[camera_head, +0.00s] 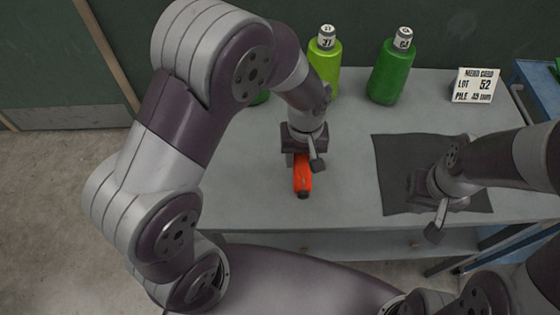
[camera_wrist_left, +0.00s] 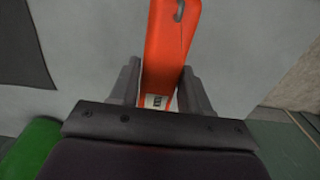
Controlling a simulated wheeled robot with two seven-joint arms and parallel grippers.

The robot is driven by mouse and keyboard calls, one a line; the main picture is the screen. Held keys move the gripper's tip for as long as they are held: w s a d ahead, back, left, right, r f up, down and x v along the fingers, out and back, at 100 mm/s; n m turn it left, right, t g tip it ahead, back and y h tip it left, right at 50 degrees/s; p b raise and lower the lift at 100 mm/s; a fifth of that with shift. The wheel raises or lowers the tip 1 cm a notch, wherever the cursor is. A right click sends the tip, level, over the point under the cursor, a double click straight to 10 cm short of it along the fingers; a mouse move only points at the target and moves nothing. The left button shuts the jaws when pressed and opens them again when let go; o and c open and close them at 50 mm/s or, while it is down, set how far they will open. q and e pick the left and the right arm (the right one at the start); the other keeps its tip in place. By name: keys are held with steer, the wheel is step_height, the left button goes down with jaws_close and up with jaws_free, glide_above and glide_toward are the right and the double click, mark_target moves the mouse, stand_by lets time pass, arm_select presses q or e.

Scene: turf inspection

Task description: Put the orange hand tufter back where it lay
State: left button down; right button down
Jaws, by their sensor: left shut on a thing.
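The orange hand tufter (camera_head: 303,176) is in my left gripper (camera_head: 303,158) over the left part of the grey table (camera_head: 245,170). In the left wrist view the tufter (camera_wrist_left: 168,45) stands between the two dark fingers of the left gripper (camera_wrist_left: 155,88), with a small white label near them. I cannot tell whether the tufter touches the table top.
A light green bottle (camera_head: 325,68) and a dark green bottle (camera_head: 390,72) stand at the back of the table. Another green thing (camera_head: 260,97) is mostly hidden behind my left arm. A white card (camera_head: 475,86) reading LOT 52 stands at the back right. The table between tufter and mat is clear.

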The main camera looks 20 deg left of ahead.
arm_select(q)
glide_above(284, 171)
step_height(284, 171, down, 3)
steer(key=shift+w+r, duration=0.1)
steer(key=shift+f+p, duration=0.4)
steer(key=shift+f, duration=1.6)
steer(key=shift+f, duration=0.1)
steer(key=c, duration=0.5)
jaws_free()
step_height(284, 171, up, 12)
steer(key=s+a+m+t, duration=0.1)
steer(key=s+a+m, duration=0.2)
steer(key=s+a, duration=0.4)
steer(key=shift+s+r+b, duration=0.2)
steer(key=shift+s+b, duration=0.25)
steer(key=shift+s, duration=0.4)
